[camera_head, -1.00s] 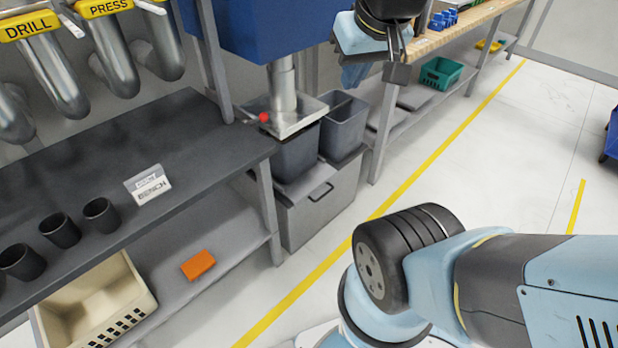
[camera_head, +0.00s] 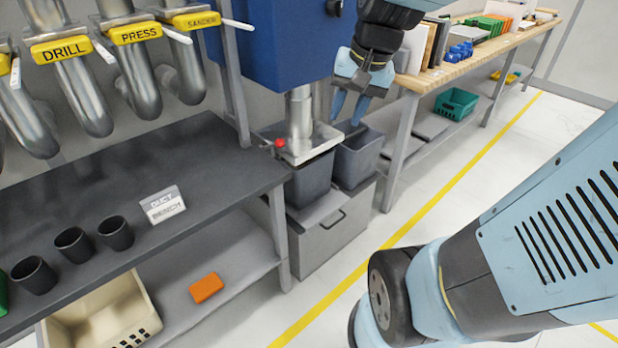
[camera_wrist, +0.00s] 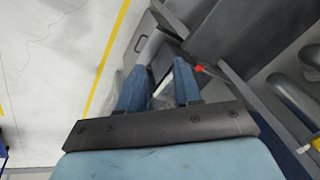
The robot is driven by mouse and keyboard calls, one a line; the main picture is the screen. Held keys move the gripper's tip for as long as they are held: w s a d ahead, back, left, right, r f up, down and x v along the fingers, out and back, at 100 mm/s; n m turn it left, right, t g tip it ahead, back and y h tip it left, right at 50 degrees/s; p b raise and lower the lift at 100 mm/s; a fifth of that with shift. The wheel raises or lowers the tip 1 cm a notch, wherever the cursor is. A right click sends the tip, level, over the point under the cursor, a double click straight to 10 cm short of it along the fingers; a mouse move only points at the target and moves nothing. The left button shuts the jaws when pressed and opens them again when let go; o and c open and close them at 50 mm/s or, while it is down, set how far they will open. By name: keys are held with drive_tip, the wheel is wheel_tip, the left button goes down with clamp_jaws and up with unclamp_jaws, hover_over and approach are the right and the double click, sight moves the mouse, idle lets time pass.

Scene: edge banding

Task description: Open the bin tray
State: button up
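A grey box (camera_head: 318,248) with a dark handle (camera_head: 331,220) on its front stands on the floor beneath two grey bins; no label shows which part is the bin tray. A pale metal plate with a red knob (camera_head: 280,143) sits over the front bin (camera_head: 310,182), under a metal pipe. The knob also shows in the wrist view (camera_wrist: 199,68), right of my fingers. My gripper (camera_head: 348,122) has blue fingers pointing down, above and behind the bins, right of the pipe. The wrist view shows a gap between the fingers (camera_wrist: 158,70), with nothing clearly held.
A blue machine body (camera_head: 265,50) hangs above the pipe. A dark bench (camera_head: 150,165) with black cups stands left, with an orange block (camera_head: 206,288) on its lower shelf. A wooden workbench (camera_head: 450,72) stands behind at right. The floor right of the bins is clear.

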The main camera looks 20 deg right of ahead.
drive_tip(key=w+d+f+m+y, duration=0.35)
drive_tip(key=w+f+m, duration=0.35)
drive_tip(key=f, duration=0.3)
drive_tip(key=w+d+f+m+y, duration=0.35)
drive_tip(key=w+f+m, duration=0.3)
drive_tip(key=f, duration=0.35)
drive_tip(key=w+d+f+m+y, duration=0.2)
drive_tip(key=w+d+f+m, duration=0.2)
drive_tip(key=w+f+m, duration=0.45)
drive_tip(key=s+d+f+m+t+y, duration=0.1)
drive_tip(key=d+f+m+t, duration=0.3)
drive_tip(key=f, duration=0.6)
drive_tip(key=d+f+m+t, duration=0.25)
drive_tip(key=f+m, duration=0.35)
drive_tip(key=f, duration=0.4)
drive_tip(key=m+t+h, duration=0.5)
drive_tip(key=m, duration=0.7)
approach(337, 221)
drive_tip(key=shift+g, duration=0.25)
drive_tip(key=x, duration=1)
drive_tip(key=shift+w+f, duration=0.15)
drive_tip(key=shift+f, duration=0.05)
drive_tip(key=shift+c, duration=0.3)
clamp_jaws()
